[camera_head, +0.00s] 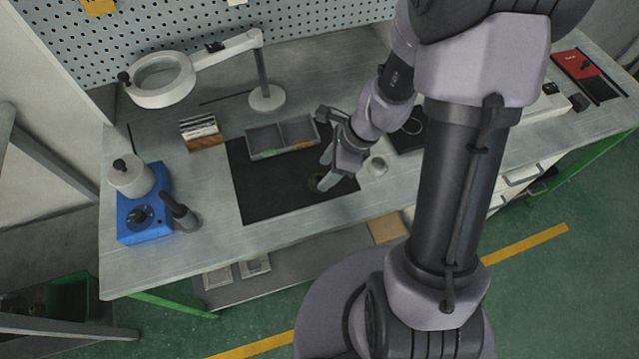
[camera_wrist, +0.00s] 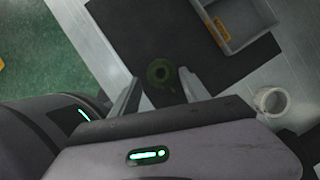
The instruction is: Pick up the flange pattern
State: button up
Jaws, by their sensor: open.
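The flange pattern (camera_wrist: 160,72) is a small dark green round piece with a raised centre. It lies on the black mat (camera_head: 263,200) near its right front part. In the head view the flange pattern (camera_head: 314,183) is partly hidden by one finger of my gripper. My gripper (camera_head: 323,150) is open and empty, above the mat's right side. In the wrist view the flange pattern shows between and just beyond the two fingertips of my gripper (camera_wrist: 158,90). The height of the fingertips above it is hard to tell.
A grey two-compartment tray (camera_head: 282,153) sits at the mat's back edge. A small white cup (camera_head: 377,166) stands right of the mat. A blue device (camera_head: 144,215), a magnifier lamp (camera_head: 161,88) and a small rack (camera_head: 202,132) stand to the left. The mat's left front is clear.

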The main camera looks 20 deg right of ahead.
aim_at(321, 178)
jog(key=b+x, duration=0.1)
jog(key=x, duration=0.2)
jog(key=shift+f+b, duration=0.3)
jog(key=shift+r, duration=0.25)
grip_shut()
jog(key=shift+p, duration=0.3)
